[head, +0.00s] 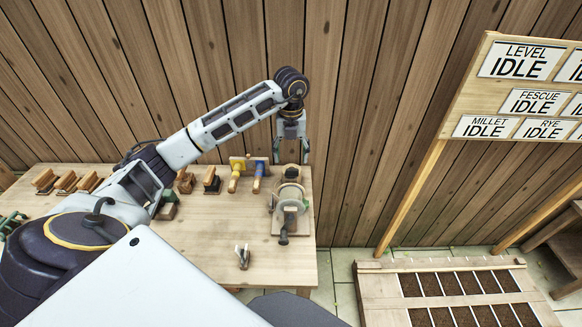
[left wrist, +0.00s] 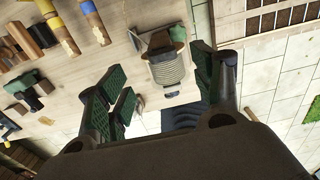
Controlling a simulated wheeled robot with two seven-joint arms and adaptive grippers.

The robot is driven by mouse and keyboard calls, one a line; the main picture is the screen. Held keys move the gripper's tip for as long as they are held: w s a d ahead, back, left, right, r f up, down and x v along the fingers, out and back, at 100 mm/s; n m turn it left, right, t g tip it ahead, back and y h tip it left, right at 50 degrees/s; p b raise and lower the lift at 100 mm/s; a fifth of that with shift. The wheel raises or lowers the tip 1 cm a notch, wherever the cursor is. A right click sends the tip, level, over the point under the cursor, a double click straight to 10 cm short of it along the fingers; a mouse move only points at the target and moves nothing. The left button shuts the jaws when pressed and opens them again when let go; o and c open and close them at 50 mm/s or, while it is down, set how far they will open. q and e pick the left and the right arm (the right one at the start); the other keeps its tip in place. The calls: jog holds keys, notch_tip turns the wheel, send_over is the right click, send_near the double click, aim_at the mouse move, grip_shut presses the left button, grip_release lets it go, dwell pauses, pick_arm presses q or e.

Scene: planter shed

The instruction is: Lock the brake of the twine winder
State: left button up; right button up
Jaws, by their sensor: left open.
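The twine winder (head: 290,208) stands near the right end of the wooden bench, a grey drum on a light base with a dark handle at its front. In the left wrist view the winder (left wrist: 168,70) shows its ribbed, wound drum between my fingers' sides. Which part is its brake, and how that is set, I cannot tell. My left gripper (head: 291,156) points down above and behind the winder, apart from it. In the left wrist view my left gripper (left wrist: 160,90) has its green-padded fingers spread wide, with nothing between them. My right gripper is not in view.
The bench (head: 220,245) holds blue- and yellow-ended wooden pieces (head: 246,172) left of the winder and a small pronged item (head: 242,257) at the front. Wooden blocks stand further left. A plank wall is behind. A planting bed (head: 455,290) and IDLE sign board (head: 520,95) are right.

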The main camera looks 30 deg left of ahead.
aim_at(291, 169)
pick_arm(q)
jog(key=shift+f+p, duration=0.6)
jog(key=shift+f, duration=2.75)
jog(key=c, duration=1)
